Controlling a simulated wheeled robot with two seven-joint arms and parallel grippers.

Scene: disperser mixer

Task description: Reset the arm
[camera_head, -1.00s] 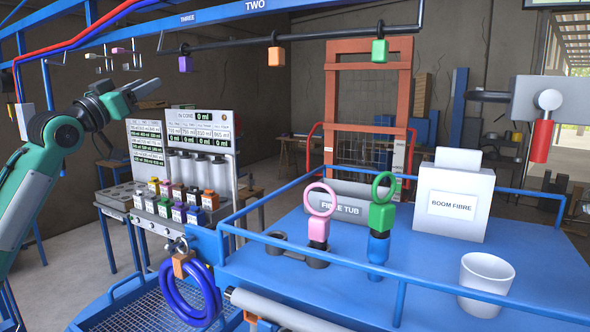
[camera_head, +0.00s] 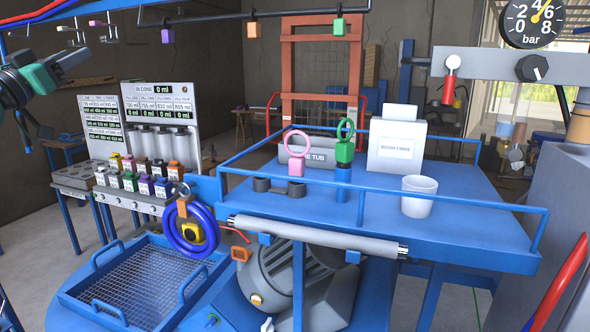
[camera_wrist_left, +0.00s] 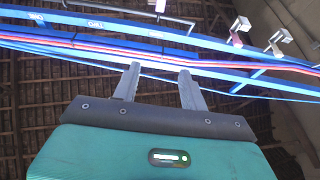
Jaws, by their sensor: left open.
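My left gripper (camera_head: 40,62) is at the far left edge of the head view, raised high above the floor, and the frame cuts off most of its arm. In the left wrist view its two grey fingers (camera_wrist_left: 160,72) stand apart with nothing between them, pointing up toward the blue overhead beam (camera_wrist_left: 90,25). The gripper touches nothing that I can see. My right gripper is in neither view.
A dosing station (camera_head: 150,150) with small coloured bottles stands at left. A blue platform (camera_head: 460,215) carries a white cup (camera_head: 418,208), a white box (camera_head: 396,150), and pink (camera_head: 296,167) and green (camera_head: 345,150) ring-handled items. A pressure gauge (camera_head: 532,20) is at upper right.

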